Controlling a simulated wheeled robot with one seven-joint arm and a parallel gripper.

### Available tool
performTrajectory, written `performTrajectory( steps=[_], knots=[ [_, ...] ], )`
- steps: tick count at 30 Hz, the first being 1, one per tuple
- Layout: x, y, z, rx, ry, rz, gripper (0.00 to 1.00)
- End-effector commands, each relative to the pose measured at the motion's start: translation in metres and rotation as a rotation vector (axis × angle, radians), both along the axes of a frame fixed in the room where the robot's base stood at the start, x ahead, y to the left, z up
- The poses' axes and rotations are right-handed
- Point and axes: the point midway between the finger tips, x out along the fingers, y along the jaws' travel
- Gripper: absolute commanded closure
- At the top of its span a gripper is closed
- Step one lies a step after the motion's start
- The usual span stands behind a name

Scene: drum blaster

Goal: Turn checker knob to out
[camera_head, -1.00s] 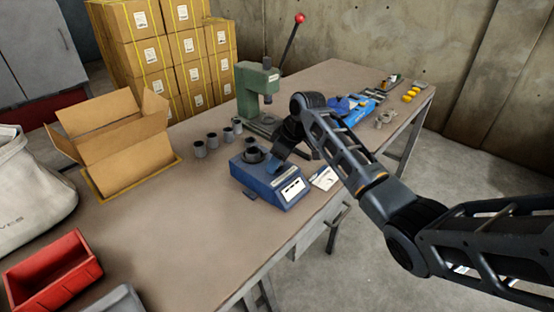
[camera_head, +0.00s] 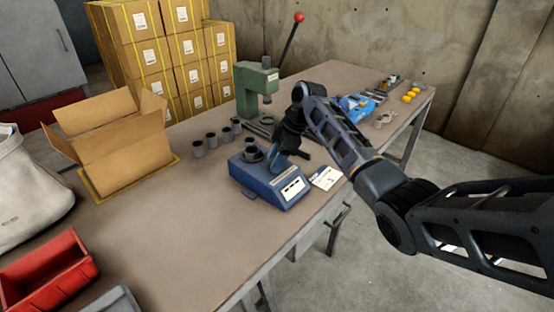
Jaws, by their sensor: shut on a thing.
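The checker (camera_head: 268,184) is a blue box with a white label on its front, near the front edge of the workbench. A dark round cup (camera_head: 253,154) sits on its top left. My gripper (camera_head: 279,157) points down at the top right of the checker, beside the cup. It is shut on the checker knob, which is mostly hidden by the fingers. The knob's setting and its out mark cannot be read from this view.
Several grey cups (camera_head: 211,140) stand behind the checker. A green press (camera_head: 249,95) with a red-tipped lever stands at the back. An open cardboard box (camera_head: 120,145) is at left. A white card (camera_head: 326,178) lies right of the checker.

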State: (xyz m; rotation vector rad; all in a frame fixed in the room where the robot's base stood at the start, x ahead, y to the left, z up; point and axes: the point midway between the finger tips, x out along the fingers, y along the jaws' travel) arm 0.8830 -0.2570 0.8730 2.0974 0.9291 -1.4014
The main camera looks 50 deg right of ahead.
Motion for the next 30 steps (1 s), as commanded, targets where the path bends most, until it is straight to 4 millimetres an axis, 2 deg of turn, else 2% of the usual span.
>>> performTrajectory(
  steps=[9, 10, 17, 25, 30],
  knots=[
    [0.0, 0.001, -0.001, 0.0, 0.001, 0.003, 0.82],
    [0.0, 0.001, -0.001, 0.0, 0.001, 0.003, 0.5],
    [0.0, 0.0, 0.0, 0.0, 0.0, 0.002, 0.28],
    [0.0, -0.001, 0.001, 0.0, 0.0, 0.001, 0.27],
    [-0.004, -0.006, 0.017, -0.001, -0.003, 0.0, 0.27]
  ],
)
